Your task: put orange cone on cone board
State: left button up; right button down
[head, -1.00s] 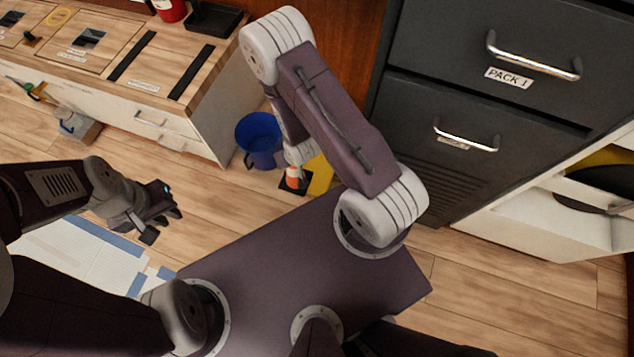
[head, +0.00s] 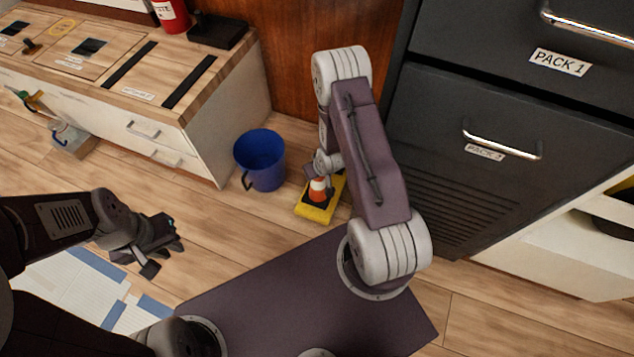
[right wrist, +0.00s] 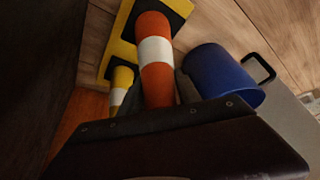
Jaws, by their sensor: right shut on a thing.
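The orange cone (head: 318,188) with a white band and dark base is over the yellow cone board (head: 312,213) on the floor. I cannot tell whether its base touches the board. In the right wrist view the cone (right wrist: 155,75) runs from my right gripper (right wrist: 158,112) to the board (right wrist: 118,50), and a yellow cone with a white band (right wrist: 121,85) stands beside it. My right gripper is shut on the orange cone; its fingertips are mostly hidden in the head view. My left gripper (head: 165,256) is open and empty at the left.
A blue bucket (head: 260,162) stands just left of the board. A wooden-topped white cabinet (head: 200,140) is behind it. A dark drawer cabinet (head: 450,170) stands close at the right. Bare wood floor (head: 225,215) lies in front of the bucket.

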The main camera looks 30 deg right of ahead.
notch_tip(320, 180, down, 4)
jog(key=b, duration=0.3)
jog(key=shift+f+b, duration=0.15)
jog(key=shift+b, duration=0.2)
jog(key=shift+r, duration=0.25)
jog(key=shift+f, duration=0.15)
jog(key=c, duration=0.9)
grip_release()
jog(key=shift+o, duration=0.2)
